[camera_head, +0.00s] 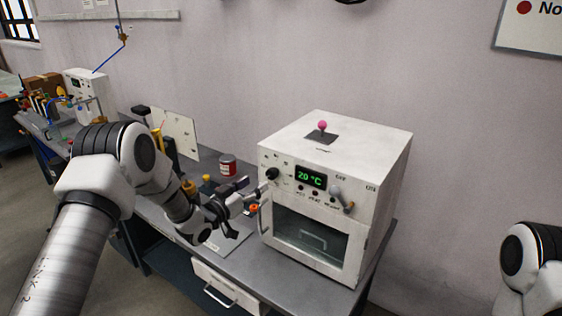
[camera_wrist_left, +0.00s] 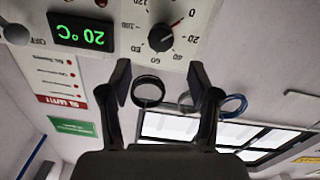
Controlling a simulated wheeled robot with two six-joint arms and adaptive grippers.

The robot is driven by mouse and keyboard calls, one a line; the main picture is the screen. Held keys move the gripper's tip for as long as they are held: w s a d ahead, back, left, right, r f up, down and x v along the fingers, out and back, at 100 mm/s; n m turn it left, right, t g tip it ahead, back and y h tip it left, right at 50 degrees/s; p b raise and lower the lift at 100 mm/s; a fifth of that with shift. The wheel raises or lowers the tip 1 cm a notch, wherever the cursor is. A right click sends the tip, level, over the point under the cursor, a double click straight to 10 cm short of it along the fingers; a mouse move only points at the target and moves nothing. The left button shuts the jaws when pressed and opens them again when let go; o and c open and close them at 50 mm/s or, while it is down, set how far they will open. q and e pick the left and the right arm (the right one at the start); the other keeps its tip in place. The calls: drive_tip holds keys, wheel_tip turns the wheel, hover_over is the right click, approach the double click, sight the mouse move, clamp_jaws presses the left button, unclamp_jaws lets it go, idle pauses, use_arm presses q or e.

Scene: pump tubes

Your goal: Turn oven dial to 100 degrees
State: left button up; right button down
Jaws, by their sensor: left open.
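The white oven (camera_head: 385,165) stands on the grey bench, with its black dial (camera_head: 271,174) at the left of its front panel. The green display (camera_head: 311,177) reads 20 °C. In the left wrist view the dial (camera_wrist_left: 161,38) shows a red mark on the side of the 0 and 20 labels; that view is rotated and also shows the display (camera_wrist_left: 82,34). My left gripper (camera_head: 258,188) is open and empty in front of the panel. In the wrist view its two fingertips (camera_wrist_left: 159,78) are spread just short of the dial, apart from it. My right gripper is out of view.
A lever (camera_head: 341,198) sits right of the display, and a pink-knobbed stick (camera_head: 323,126) stands on top of the oven. A red can (camera_head: 227,165) stands left of the oven. The glass oven door (camera_head: 312,238) is below the panel.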

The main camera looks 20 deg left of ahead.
sight(270, 175)
use_arm(q)
drive_tip(key=x, duration=0.2)
drive_tip(key=p+x, duration=0.1)
drive_tip(key=x, duration=0.2)
drive_tip(key=p+x, duration=0.1)
drive_tip(key=x, duration=0.1)
drive_tip(key=shift+w+f, duration=0.3)
drive_tip(key=shift+f, duration=0.1)
drive_tip(key=shift+s+r, duration=0.15)
drive_tip(key=shift+s, duration=0.05)
drive_tip(key=shift+w, duration=0.15)
drive_tip(key=c, duration=1.2)
